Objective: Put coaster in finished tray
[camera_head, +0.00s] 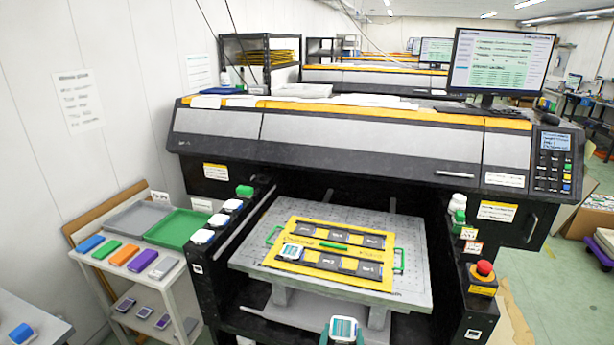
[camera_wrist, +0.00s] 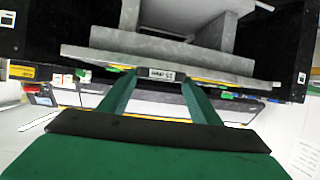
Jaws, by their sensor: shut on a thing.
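A coaster with a white rim and teal stripes (camera_head: 343,326) shows at the bottom edge of the head view, in front of the printer bed. My gripper (camera_wrist: 160,76) has green fingers shut on a small flat piece, seen edge-on with a label, which appears to be this coaster. It is held clear of the bed. Another similar coaster (camera_head: 291,252) sits in the left front of the yellow and black jig (camera_head: 345,279). A green tray (camera_head: 181,229) and a grey tray (camera_head: 140,214) lie on the side cart. I cannot read which is the finished tray.
The jig lies on the grey printer bed (camera_head: 415,300). Several coloured blocks, including an orange one (camera_head: 125,256), line the cart's front. The black printer side rail (camera_head: 203,262) stands between bed and cart. A red stop button (camera_head: 484,268) is at right. Both trays look empty.

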